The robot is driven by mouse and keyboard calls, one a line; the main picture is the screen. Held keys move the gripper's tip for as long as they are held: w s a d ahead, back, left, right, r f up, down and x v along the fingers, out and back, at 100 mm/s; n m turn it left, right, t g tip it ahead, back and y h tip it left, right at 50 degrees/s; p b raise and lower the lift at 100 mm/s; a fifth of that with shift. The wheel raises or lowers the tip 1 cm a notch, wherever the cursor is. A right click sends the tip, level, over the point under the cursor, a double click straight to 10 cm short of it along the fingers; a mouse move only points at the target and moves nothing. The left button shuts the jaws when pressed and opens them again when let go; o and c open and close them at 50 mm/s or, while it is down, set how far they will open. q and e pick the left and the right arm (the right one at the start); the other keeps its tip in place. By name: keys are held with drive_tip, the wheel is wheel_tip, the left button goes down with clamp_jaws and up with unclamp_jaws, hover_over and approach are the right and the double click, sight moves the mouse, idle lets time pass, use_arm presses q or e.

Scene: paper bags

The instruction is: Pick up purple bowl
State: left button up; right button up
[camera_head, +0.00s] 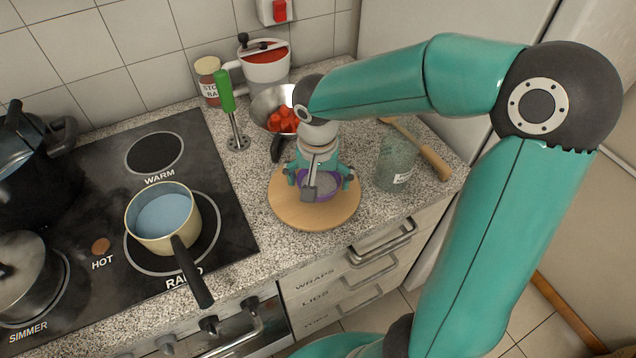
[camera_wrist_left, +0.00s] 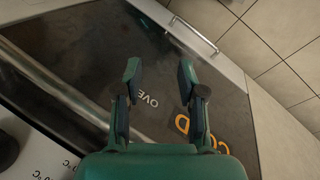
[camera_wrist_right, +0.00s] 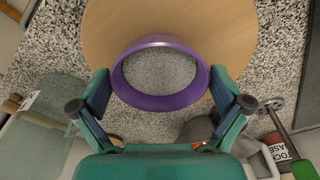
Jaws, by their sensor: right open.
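The purple bowl (camera_head: 330,192) sits on a round wooden board (camera_head: 335,216) on the counter, partly hidden by my right gripper (camera_head: 320,182) above it. In the right wrist view, the bowl (camera_wrist_right: 160,102) shows as a purple ring with a speckled grey inside. My right gripper (camera_wrist_right: 160,88) is open, with one finger on each side of the bowl. I cannot tell whether the fingers touch it. My left gripper (camera_wrist_left: 157,78) is open and empty in the left wrist view, over the dark oven front. It is outside the head view.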

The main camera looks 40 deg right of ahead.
drive_tip(key=shift+f, duration=0.4)
drive_tip(key=shift+c, duration=0.3)
drive_tip(key=c, duration=0.9)
drive_tip(key=shift+r, duration=0.1)
